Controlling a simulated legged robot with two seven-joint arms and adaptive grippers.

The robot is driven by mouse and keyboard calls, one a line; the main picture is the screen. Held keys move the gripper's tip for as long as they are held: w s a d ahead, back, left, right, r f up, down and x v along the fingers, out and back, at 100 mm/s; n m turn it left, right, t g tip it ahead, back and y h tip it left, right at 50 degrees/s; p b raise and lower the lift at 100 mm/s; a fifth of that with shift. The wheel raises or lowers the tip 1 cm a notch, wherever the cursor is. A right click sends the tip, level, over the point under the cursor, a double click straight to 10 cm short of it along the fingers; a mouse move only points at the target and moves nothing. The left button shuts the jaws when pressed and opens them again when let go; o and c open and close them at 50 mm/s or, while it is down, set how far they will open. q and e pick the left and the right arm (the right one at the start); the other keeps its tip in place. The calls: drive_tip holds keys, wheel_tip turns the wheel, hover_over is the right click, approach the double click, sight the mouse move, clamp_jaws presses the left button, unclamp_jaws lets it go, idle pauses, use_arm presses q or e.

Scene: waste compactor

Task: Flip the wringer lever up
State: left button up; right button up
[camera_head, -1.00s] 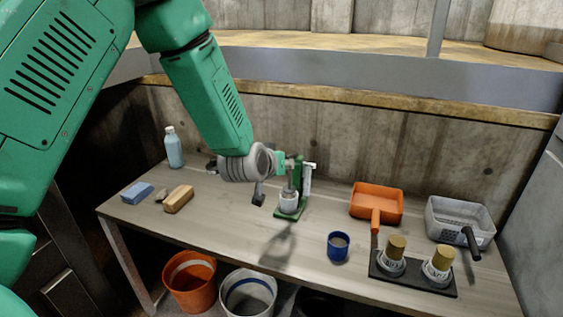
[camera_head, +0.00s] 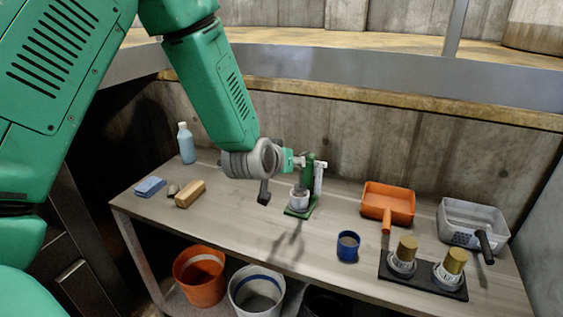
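The wringer is a small device on the table with a green base (camera_head: 299,210), a green upright post, and a pale cylinder (camera_head: 300,195). A slim pale upright part (camera_head: 320,175) stands beside the post; I cannot tell if it is the lever. My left gripper (camera_head: 297,161) is at the upper left side of the wringer, close to the post. Its fingers are small and partly hidden, so its opening and any contact are unclear. A dark block-like part (camera_head: 263,193) hangs below my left wrist. My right gripper is not in view.
Two buckets (camera_head: 200,277) stand below. The table's front middle is clear.

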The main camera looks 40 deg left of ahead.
use_arm(q)
drive_tip(key=v, duration=0.9)
drive_tip(key=s+d+f+m+g+b, duration=0.15)
drive_tip(key=s+f, duration=0.25)
drive_tip(key=f, duration=0.4)
drive_tip(key=s+d+f+m+g+h, duration=0.1)
drive_tip(key=s+f+g, duration=0.15)
drive_tip(key=f, duration=0.45)
drive_tip(key=s+d+f+m+g+b, duration=0.1)
drive_tip(key=s+d+f+g, duration=0.1)
drive_tip(key=s+f, duration=0.45)
drive_tip(key=s+d+f+m+g, duration=0.1)
drive_tip(key=s+f+g, duration=0.1)
drive_tip(key=s+f, duration=0.5)
drive_tip(key=s+d+f+g+h+b, duration=0.1)
drive_tip(key=s+f+g, duration=0.2)
drive_tip(key=s+f, duration=0.5)
drive_tip(key=shift+s+d+m, duration=0.35)
drive_tip(key=shift+s+d, duration=0.05)
drive_tip(key=shift+s, duration=0.3)
